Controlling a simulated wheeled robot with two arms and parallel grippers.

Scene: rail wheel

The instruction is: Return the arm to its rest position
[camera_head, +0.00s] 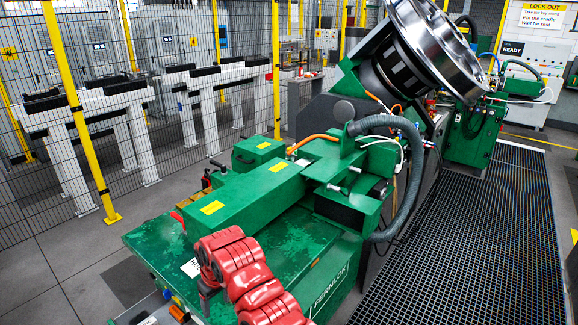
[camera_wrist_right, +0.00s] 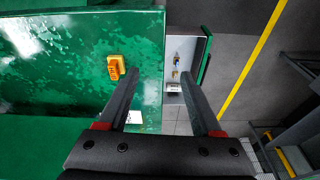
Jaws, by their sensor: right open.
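My right gripper (camera_wrist_right: 160,73) is open in the right wrist view. Its two dark fingers are apart with nothing between them. Ahead of it are a green machine surface (camera_wrist_right: 60,60) with worn paint and an orange-yellow switch (camera_wrist_right: 115,68), and an open grey box (camera_wrist_right: 188,48) with a small blue and yellow item on its face. I cannot tell whether the fingers touch anything. In the head view I cannot make out the gripper's fingers. My left gripper is not in view.
A mesh fence with yellow posts (camera_head: 85,125) stands at left. Dark floor grating (camera_head: 470,240) lies clear at right. A sign (camera_head: 540,18) reads LOCK OUT; a display (camera_head: 512,48) reads READY.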

